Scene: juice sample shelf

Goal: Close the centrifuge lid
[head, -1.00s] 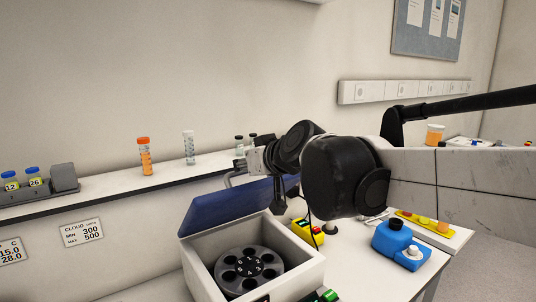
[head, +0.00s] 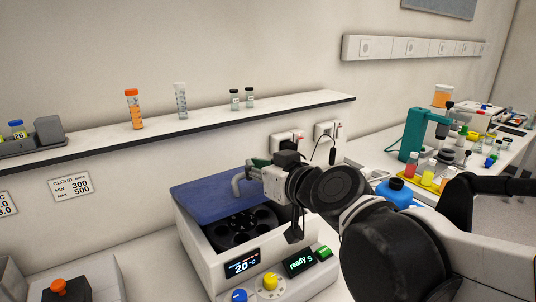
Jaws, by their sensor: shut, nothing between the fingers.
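The centrifuge (head: 208,262) is a white box at lower centre. Its blue lid (head: 205,198) slopes over the back of the opening, and the dark rotor (head: 240,229) with its holes shows below the lid's near edge. The lid is not flat on the box; its exact angle is hard to tell. My gripper (head: 240,183) is shut and empty, at the right part of the lid. Its grey fingers overlap the lid in the picture, and I cannot tell whether they touch it. My wrist hides the lid's right end and part of the box.
A shelf (head: 180,127) with an orange-capped tube (head: 134,108), a white-capped tube (head: 181,100) and two small vials runs behind. The front panel has a display (head: 242,263), a blue knob and a yellow knob (head: 270,281). A blue device (head: 395,191) stands right, behind my arm.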

